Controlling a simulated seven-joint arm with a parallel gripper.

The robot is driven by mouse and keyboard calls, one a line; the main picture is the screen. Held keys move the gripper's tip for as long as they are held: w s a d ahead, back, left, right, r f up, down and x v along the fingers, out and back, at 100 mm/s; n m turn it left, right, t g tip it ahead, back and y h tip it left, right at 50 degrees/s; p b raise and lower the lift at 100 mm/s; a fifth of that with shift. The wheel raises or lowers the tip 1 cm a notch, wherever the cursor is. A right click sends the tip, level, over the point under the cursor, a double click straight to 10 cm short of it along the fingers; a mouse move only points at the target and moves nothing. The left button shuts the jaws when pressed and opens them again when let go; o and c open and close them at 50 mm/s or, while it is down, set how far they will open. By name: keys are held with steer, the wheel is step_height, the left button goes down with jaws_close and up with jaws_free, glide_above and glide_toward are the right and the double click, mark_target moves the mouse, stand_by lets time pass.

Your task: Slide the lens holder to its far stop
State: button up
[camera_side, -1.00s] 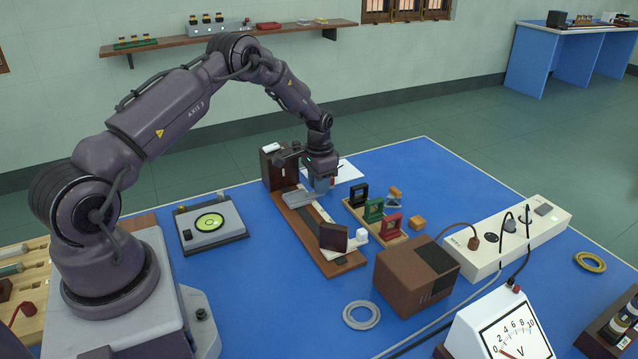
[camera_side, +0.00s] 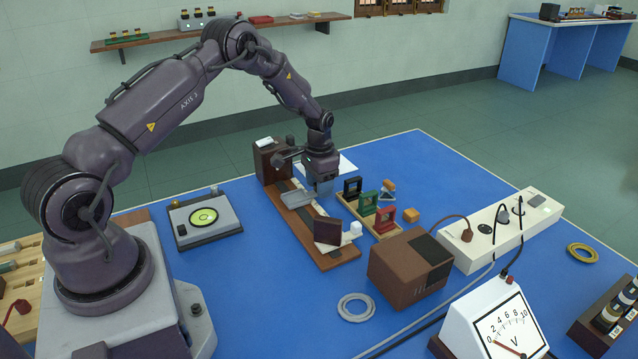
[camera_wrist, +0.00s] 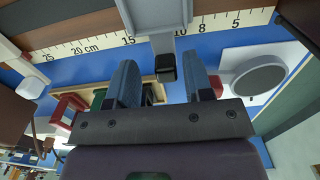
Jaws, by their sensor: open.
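The grey lens holder (camera_side: 297,199) sits on the dark track of a wooden rail (camera_side: 337,253), partway along it. In the wrist view the holder (camera_wrist: 158,18) is at the top, with a dark knob (camera_wrist: 166,68) projecting from it toward my gripper. My gripper (camera_side: 322,190) is over the rail's right side, beside the holder. In the wrist view its two blue fingers (camera_wrist: 163,82) are apart, with the knob between them in the picture and a visible gap on each side. Whether the knob lies at fingertip depth is unclear. A white scale (camera_wrist: 98,45) runs along the rail.
A dark brown box (camera_side: 270,160) stands at the rail's far end, and a dark brown block (camera_side: 328,231) near its front end. A tray of coloured holders (camera_side: 367,203) is close on the rail's right. A brown box (camera_side: 410,268) stands farther front right.

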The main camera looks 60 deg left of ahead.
step_height(320, 180, up, 13)
stand_by(0.5)
steer(key=s+d+r+t, duration=0.2)
steer(key=s+d+r, duration=0.7)
steer(key=s+d, duration=0.2)
steer(key=s+d+r+t, duration=0.3)
steer(key=s+d+r, duration=0.7)
steer(key=s, duration=0.4)
steer(key=shift+s+d+r+t, duration=0.25)
steer(key=shift+d+t, duration=0.05)
steer(key=shift+d, duration=0.15)
stand_by(0.6)
